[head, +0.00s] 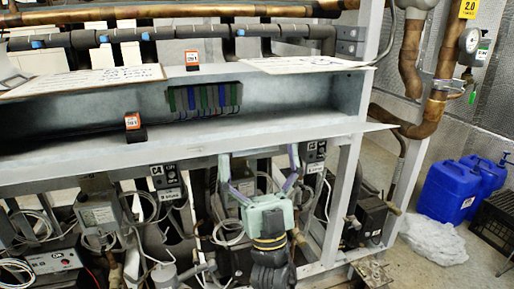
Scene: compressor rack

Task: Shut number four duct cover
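A long grey duct (60,137) runs across the rack with its front open, showing blue, green and grey terminals (205,98) inside. A white panel with handwriting (85,79) lies nearly flat along the duct's top at left. A second white panel (310,64) lies the same way at right. They look like duct covers standing open; I cannot read which is number four. My gripper (259,160) points up and away from me, fingers spread wide, with nothing between them. It appears in front of the rack, around the duct's lower edge; its exact distance is unclear.
Orange-labelled blocks stand at the duct's upper edge (192,60) and lower edge (132,122). Insulated pipes (180,32) run above. Compressor boxes and cables crowd below. A copper pipe (412,55) and gauge (471,41) stand at right. Blue canisters (447,190) sit on the floor.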

